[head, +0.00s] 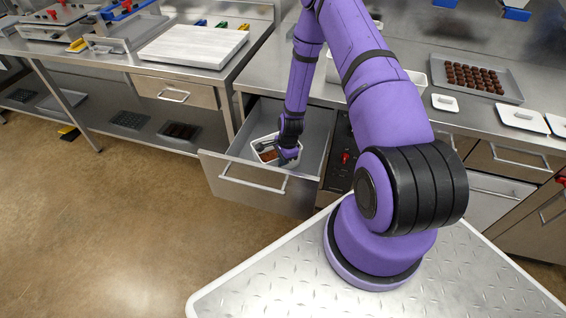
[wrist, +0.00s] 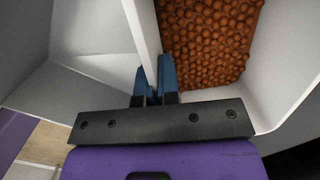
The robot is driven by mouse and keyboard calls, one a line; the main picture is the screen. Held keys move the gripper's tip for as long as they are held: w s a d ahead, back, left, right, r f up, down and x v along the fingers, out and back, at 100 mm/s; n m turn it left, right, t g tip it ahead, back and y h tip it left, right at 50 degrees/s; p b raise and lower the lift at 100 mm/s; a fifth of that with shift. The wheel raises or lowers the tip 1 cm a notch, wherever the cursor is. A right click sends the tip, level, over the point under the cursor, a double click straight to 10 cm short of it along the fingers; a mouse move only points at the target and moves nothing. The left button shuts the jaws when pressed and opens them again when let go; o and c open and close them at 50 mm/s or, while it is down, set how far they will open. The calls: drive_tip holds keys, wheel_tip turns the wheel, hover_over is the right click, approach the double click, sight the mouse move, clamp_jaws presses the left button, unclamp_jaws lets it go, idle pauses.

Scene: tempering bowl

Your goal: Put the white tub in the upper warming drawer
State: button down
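The white tub (head: 257,146) is inside the open upper warming drawer (head: 243,178), near its front panel, in the head view. It looks about level; I cannot tell whether it rests on the drawer floor. In the wrist view the tub (wrist: 285,65) holds many small brown pieces. My gripper (wrist: 153,80) has its two blue fingers on either side of the tub's wall, closed on it. In the head view my gripper (head: 287,158) reaches down over the tub's right side and hides part of it.
A steel counter (head: 268,72) lies behind the drawer, with a tray of dark chocolates (head: 473,80) on the right. A control panel with a red knob (head: 346,157) is right of the drawer. A pale board (head: 195,48) lies on the left counter. Open floor (head: 120,220) is at left.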

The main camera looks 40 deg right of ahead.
drive_tip(key=shift+f, duration=0.75)
drive_tip(key=shift+f, duration=0.1)
drive_tip(key=c, duration=1.4)
unclamp_jaws()
drive_tip(key=shift+o, duration=0.2)
